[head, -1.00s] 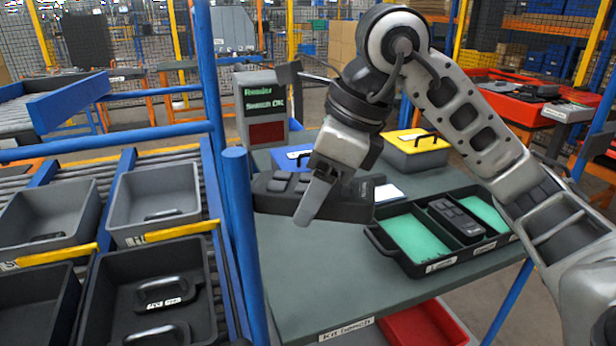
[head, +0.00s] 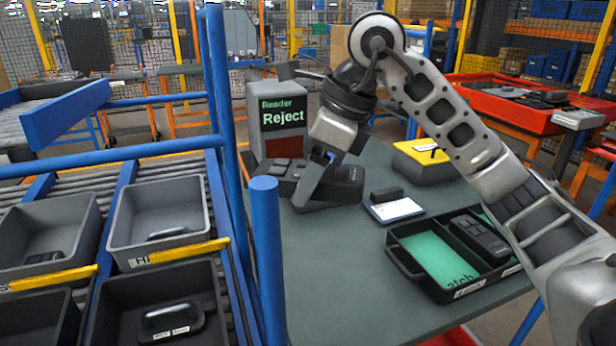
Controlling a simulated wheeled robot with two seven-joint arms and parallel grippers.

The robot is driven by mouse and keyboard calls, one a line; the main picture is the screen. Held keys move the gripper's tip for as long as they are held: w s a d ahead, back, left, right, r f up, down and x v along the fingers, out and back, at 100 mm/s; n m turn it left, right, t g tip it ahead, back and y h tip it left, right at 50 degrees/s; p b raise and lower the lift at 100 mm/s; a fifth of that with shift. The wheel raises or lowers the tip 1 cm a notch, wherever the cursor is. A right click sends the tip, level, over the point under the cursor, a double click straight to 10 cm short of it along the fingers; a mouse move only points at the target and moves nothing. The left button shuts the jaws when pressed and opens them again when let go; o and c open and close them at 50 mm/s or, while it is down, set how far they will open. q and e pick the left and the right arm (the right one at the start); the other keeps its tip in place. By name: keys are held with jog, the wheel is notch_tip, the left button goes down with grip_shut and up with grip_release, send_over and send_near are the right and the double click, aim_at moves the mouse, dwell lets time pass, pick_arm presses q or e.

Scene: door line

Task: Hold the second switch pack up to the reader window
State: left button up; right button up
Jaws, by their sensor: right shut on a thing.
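My right gripper (head: 312,188) is shut on a dark switch pack (head: 345,188) with raised buttons, whose middle the fingers hide. It holds the pack over the table, in front of the grey reader (head: 280,95). Another switch pack (head: 480,235) lies in the right part of a black kit tray (head: 405,262). The tray's left compartment shows bare green lining. My left gripper is not in view.
A white card (head: 394,209) and a small dark block (head: 387,194) lie between reader and tray. A yellow-lidded box (head: 425,165) stands behind. Blue posts (head: 268,260) and a rack of grey bins (head: 158,215) border the left. The table's front middle (head: 340,280) is clear.

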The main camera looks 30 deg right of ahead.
jog(key=shift+w, duration=0.15)
jog(key=shift+s, duration=0.4)
jog(key=s+a+b, duration=0.2)
jog(key=s, duration=0.9)
jog(key=shift+a, duration=0.35)
